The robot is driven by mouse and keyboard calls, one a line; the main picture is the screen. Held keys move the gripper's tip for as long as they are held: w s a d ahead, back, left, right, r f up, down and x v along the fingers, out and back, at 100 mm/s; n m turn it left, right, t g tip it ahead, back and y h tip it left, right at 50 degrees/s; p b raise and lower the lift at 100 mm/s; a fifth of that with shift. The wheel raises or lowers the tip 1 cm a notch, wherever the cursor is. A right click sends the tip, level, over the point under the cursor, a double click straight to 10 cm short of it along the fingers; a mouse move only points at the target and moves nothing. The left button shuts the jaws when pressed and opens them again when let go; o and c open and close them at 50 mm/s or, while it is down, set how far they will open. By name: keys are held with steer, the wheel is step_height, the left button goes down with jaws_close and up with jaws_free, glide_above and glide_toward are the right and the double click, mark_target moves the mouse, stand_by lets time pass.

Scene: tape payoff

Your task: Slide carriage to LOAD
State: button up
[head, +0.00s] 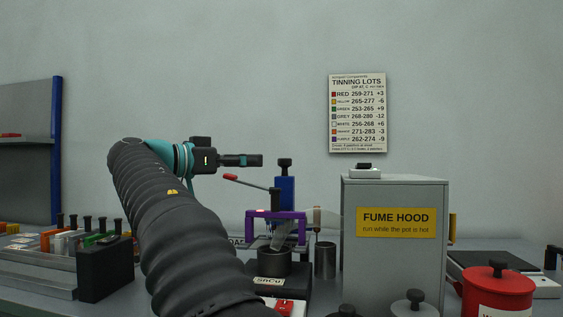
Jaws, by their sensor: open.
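My gripper (258,160) is at the end of the raised arm, seen from the side and pointing right. It is open and empty, in the air above the bench. Below and right of it stands a blue upright block (285,193) with a black knob on top. A purple frame (277,214) stands in front of it, over a dark pot labelled SnCu (270,268). Which part is the carriage I cannot tell for sure. Lettering ending in "OAD" (237,241) shows left of the purple frame, its start hidden behind my arm. My gripper touches none of these.
A grey fume hood box (394,220) stands right of the pot. A red-tipped lever (231,178) sticks out left below my gripper. Several knobbed blocks (88,240) sit in a rack at left. A red lidded pot (498,290) is at front right. A lots chart (357,113) hangs on the wall.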

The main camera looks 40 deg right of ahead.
mark_target(279, 161)
steer(key=d, duration=1)
steer(key=shift+s+d+p, duration=0.25)
steer(key=shift+s+p, duration=0.05)
steer(key=shift+s, duration=0.1)
jaws_close()
